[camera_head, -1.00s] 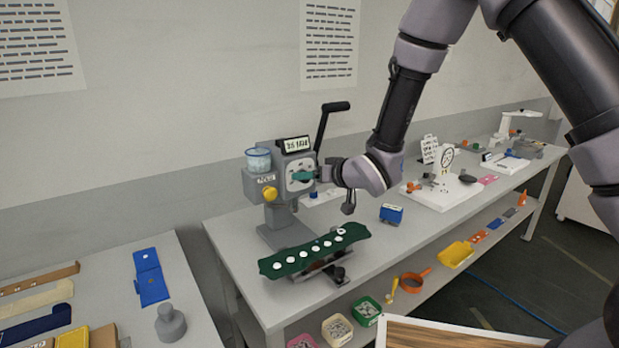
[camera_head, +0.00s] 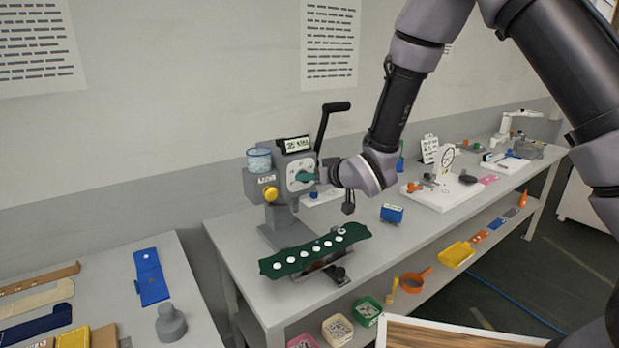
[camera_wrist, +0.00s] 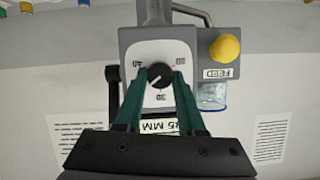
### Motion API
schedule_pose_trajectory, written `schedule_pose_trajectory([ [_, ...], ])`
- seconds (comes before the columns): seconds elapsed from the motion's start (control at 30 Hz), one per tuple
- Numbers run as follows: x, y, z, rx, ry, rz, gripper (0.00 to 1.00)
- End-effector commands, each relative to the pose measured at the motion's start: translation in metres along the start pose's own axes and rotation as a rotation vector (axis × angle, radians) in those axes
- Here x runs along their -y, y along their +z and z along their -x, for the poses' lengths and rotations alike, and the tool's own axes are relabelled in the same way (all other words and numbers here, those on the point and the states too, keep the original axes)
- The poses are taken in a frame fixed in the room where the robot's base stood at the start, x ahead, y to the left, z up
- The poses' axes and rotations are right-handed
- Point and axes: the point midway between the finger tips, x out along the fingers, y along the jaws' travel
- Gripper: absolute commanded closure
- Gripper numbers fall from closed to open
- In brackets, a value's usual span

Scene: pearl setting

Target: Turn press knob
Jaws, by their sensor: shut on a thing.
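The grey press (camera_head: 283,190) stands on the bench with a white dial plate (camera_head: 300,170) on its side. In the wrist view the black press knob (camera_wrist: 160,74) sits at the middle of the dial, its white mark slanted. My gripper (camera_wrist: 160,82) has its two green fingers shut on the knob, one on each side. In the head view my gripper (camera_head: 308,176) reaches the dial from the right, and the knob is hidden behind the fingers. The display (camera_head: 296,144) on top of the press seems to read 35 MM, also seen in the wrist view (camera_wrist: 158,126).
A yellow button (camera_head: 270,193) and a clear cup (camera_head: 259,160) are on the press's left. A black lever (camera_head: 326,122) rises behind it. A green strip with white discs (camera_head: 314,252) lies in front. A blue box (camera_head: 391,213) stands to the right on the bench.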

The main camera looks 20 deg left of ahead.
Motion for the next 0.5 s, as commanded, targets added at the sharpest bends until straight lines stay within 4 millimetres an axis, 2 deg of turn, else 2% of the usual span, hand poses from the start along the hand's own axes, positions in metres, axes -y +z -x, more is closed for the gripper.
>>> schedule_pose_trajectory([
  [0.5, 0.0060, 0.0021, -0.0003, 0.002, 0.175, 0.426, 1.00],
])
